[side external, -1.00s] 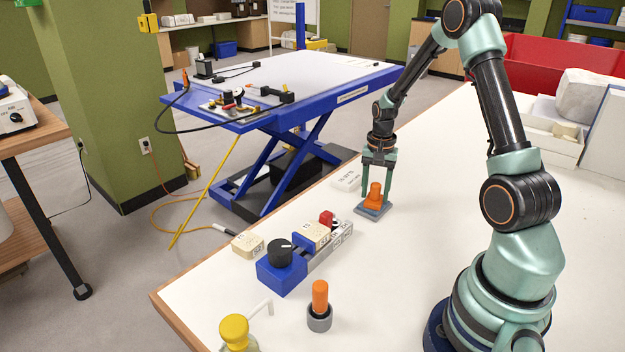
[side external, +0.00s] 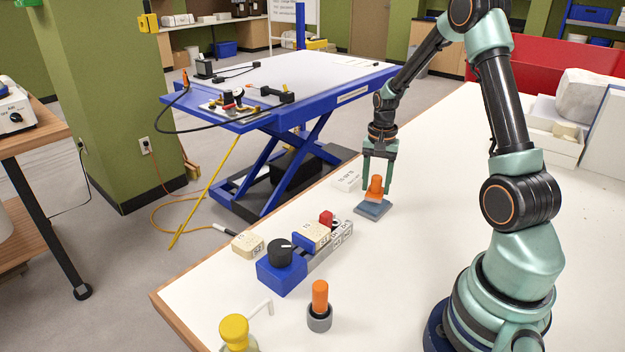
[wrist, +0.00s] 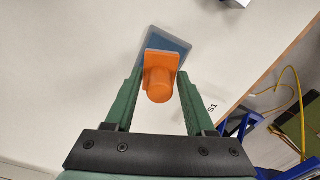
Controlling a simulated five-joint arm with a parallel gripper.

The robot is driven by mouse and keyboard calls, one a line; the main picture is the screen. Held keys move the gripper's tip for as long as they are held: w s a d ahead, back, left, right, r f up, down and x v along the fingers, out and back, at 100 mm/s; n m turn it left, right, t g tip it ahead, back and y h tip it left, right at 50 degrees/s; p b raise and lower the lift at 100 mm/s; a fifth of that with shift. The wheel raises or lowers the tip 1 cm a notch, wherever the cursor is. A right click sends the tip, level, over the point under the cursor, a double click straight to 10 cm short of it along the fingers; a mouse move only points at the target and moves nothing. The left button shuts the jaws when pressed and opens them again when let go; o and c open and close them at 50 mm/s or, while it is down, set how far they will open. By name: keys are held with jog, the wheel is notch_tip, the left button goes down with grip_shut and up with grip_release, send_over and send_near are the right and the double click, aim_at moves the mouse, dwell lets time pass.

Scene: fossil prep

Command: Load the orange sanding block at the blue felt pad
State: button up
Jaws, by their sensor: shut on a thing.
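The orange sanding block (side external: 376,185) has an upright round knob and a pale underside. My gripper (side external: 377,188) is shut on it, one green finger on each side. The blue felt pad (side external: 373,211) is a flat blue-grey square on the white table under the block. The block appears slightly above the pad, with a narrow gap. In the wrist view the orange block (wrist: 161,75) sits between my fingers (wrist: 160,88), and part of the blue pad (wrist: 171,41) shows beyond it; the rest is hidden.
A blue fixture (side external: 281,270) with a black knob and cream blocks stands left of the pad. An orange peg (side external: 320,297) in a grey cup and a yellow-capped bottle (side external: 234,333) stand nearer the front. A labelled card (side external: 347,180) lies behind.

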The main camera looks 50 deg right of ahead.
aim_at(377, 176)
jog(key=shift+r, duration=2.35)
